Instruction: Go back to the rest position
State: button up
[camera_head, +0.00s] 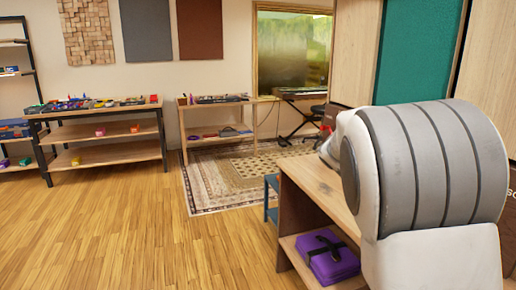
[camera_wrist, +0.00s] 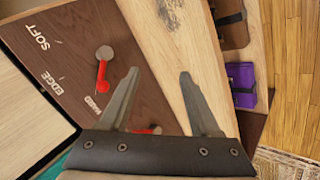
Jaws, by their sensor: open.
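In the wrist view my gripper (camera_wrist: 159,74) is open, its two grey fingers spread with nothing between the tips. It is over a brown panel (camera_wrist: 70,75) marked SOFT, EDGE and HARD. A red lever (camera_wrist: 102,72) with a round grey pivot is on this panel, left of the fingers and apart from them. Another red piece (camera_wrist: 148,130) shows between the finger bases, partly hidden by the gripper. In the head view my arm fills the right side and hides the gripper.
A wooden shelf unit (camera_head: 312,178) is beside my arm, with a purple case (camera_head: 328,258) on its lower shelf. Benches with small gear (camera_head: 100,155) line the back wall. A patterned rug (camera_head: 200,190) lies ahead. The wooden floor (camera_head: 130,230) at left is clear.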

jog(key=s+a+n+t+y, duration=0.1)
jog(key=s+a+y, duration=0.2)
jog(key=s+a, duration=0.45)
jog(key=s+a+n+t+y, duration=0.1)
jog(key=s+a+y, duration=0.25)
jog(key=s, duration=0.75)
jog(key=s+a+n+t+y, duration=0.1)
jog(key=s+a+t+y, duration=0.1)
jog(key=s+a, duration=0.55)
notch_tip(320, 180, up, 22)
jog(key=s+d+p, duration=0.1)
jog(key=p, duration=2)
jog(key=shift+d+p, duration=0.15)
jog(key=shift+p, duration=0.25)
jog(key=shift+d+m, duration=0.1)
jog(key=shift+m, duration=0.2)
